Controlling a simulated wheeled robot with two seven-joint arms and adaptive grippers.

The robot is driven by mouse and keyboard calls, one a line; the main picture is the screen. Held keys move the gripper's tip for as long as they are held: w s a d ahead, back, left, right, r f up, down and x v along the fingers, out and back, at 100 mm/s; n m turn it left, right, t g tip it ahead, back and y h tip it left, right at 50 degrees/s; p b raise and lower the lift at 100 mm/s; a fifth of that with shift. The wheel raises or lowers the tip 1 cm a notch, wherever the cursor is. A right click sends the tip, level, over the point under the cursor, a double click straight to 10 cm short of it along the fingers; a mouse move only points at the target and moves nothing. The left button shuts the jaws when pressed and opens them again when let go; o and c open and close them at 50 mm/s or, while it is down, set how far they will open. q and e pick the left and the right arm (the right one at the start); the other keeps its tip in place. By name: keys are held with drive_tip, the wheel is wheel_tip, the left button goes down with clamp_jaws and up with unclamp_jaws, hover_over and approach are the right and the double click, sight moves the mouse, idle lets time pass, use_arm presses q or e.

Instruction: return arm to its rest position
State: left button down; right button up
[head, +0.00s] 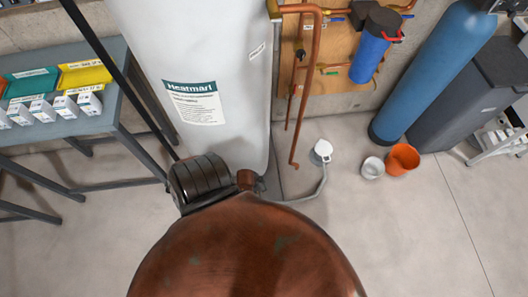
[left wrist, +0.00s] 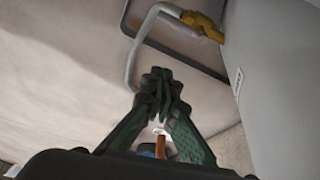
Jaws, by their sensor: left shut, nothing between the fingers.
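My left gripper (left wrist: 157,88) shows in the left wrist view. Its dark green fingers meet at the tips, and nothing is held between them. A pale bent pipe or hose with a yellow fitting (left wrist: 203,25) is beyond the fingertips, apart from them as far as I can tell. A light grey surface (left wrist: 275,65) is on the right of that view. I cannot clearly make out either gripper in the head view. My right gripper is in neither view.
In the head view, a large copper dome (head: 240,255) and a black ribbed cylinder (head: 203,182) stand close in front. Behind are a white Heatmart tank (head: 215,50), a shelf table (head: 150,88) and a blue cylinder (head: 432,65).

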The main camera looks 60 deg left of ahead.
use_arm(q)
drive_tip(key=shift+s+r, duration=0.1)
drive_tip(key=shift+r, duration=0.05)
idle(0.5)
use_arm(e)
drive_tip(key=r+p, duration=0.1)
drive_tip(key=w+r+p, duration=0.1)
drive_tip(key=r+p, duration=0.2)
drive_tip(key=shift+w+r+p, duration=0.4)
use_arm(q)
drive_tip(key=s+d+f+g, duration=0.1)
drive_tip(key=s+d+f, duration=0.1)
drive_tip(key=s, duration=0.7)
drive_tip(key=s+d+f+g, duration=0.1)
drive_tip(key=s+d, duration=0.3)
drive_tip(key=s, duration=0.5)
drive_tip(key=s+d+f+g, duration=0.1)
drive_tip(key=s+d+f, duration=0.2)
drive_tip(key=s, duration=0.6)
drive_tip(key=shift+s+d+f+g+y, duration=0.15)
drive_tip(key=shift+s+f+g+y, duration=0.05)
drive_tip(key=shift+f+g+y, duration=0.1)
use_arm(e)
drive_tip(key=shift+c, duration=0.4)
